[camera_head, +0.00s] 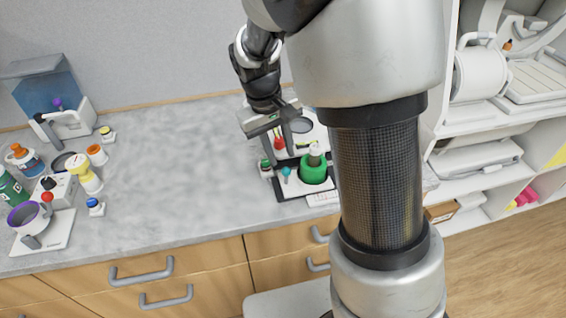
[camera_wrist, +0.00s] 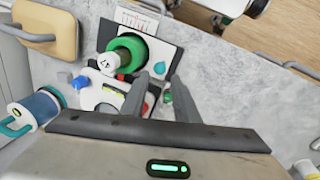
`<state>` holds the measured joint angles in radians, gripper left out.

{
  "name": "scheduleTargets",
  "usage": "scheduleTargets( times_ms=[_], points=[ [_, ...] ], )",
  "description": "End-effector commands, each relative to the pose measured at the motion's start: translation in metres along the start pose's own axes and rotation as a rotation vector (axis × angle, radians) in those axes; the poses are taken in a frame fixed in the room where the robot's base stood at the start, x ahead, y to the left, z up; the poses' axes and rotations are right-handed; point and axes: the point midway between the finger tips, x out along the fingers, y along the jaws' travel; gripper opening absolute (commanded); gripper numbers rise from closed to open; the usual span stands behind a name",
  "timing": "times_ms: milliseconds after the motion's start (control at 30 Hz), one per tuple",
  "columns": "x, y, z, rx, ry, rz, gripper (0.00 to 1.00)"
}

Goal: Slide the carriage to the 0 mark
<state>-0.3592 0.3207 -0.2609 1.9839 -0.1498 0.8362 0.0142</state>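The device has a dark base (camera_head: 290,192) at the right of the counter, partly behind my arm. On it is a green ring (camera_head: 314,172) around a white, grey-topped post; the ring also shows in the wrist view (camera_wrist: 121,44). A teal knob (camera_head: 286,172) sits beside the ring. A white scale card with red marks (camera_wrist: 137,17) lies at the base's edge. I cannot tell for certain which part is the carriage, and the 0 mark is too small to read. My gripper (camera_head: 279,156) points down over the device, fingers apart; in the wrist view (camera_wrist: 158,76) they are near the teal knob (camera_wrist: 160,68).
A red-topped item (camera_head: 280,144) and a small green item (camera_head: 266,167) stand close by the fingers. Bottles, a purple-rimmed bowl (camera_head: 24,215) and a blue-tank machine (camera_head: 60,105) crowd the counter's left. The counter middle (camera_head: 170,165) is clear. Shelves stand right.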

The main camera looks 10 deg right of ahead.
Motion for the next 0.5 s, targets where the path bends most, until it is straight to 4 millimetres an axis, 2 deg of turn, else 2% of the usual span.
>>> scheduleTargets(
  times_ms=[33,200,333,500],
  points=[
    [0.012,0.000,0.001,0.001,-0.005,0.000,0.28],
    [0.041,0.001,0.001,0.002,-0.003,0.000,0.28],
    [0.053,0.001,0.001,0.001,-0.002,0.000,0.28],
    [0.059,0.001,0.000,0.001,0.000,0.000,0.28]
  ],
)
